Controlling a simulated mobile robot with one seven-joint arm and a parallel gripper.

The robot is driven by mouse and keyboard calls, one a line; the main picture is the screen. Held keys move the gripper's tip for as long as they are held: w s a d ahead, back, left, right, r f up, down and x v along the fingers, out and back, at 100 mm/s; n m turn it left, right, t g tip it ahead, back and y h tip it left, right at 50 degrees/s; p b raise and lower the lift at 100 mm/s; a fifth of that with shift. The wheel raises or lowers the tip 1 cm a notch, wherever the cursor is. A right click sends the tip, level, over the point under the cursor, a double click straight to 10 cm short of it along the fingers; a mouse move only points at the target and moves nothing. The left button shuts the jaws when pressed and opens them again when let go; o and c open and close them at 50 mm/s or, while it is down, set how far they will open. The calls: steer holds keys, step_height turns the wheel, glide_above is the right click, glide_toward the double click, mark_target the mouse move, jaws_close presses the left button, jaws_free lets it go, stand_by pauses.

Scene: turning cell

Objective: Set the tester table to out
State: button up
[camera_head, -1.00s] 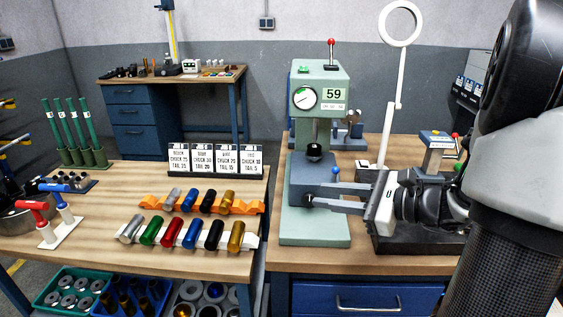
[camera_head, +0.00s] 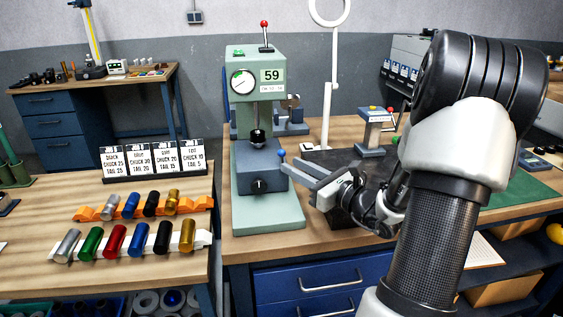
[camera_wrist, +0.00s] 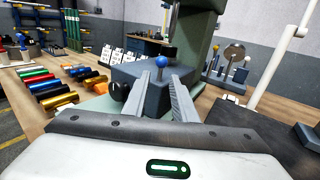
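The green tester (camera_head: 243,120) stands on the wooden bench, with a dial, a display reading 59 and a red-topped lever. Its table is a dark grey block (camera_head: 258,168) under the spindle, with a black knob (camera_head: 259,186) on its front. A short lever with a blue ball (camera_head: 281,153) stands at the block's right side. The ball (camera_wrist: 161,61) also shows in the wrist view, ahead of my fingers. My gripper (camera_head: 287,165) is open and empty, its two fingers apart at the block's right side, close to the blue ball. I cannot tell whether they touch the lever.
Left of the tester, an orange rack (camera_head: 97,213) and a white rack (camera_head: 60,257) hold several coloured cylinders, with job cards (camera_head: 153,160) behind. A white ring-topped stand (camera_head: 327,95) and a small grey device (camera_head: 374,130) stand behind my arm.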

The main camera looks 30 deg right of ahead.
mark_target(281, 160)
steer(key=x, duration=0.6)
jaws_close()
steer(key=shift+r, duration=0.15)
stand_by(1.2)
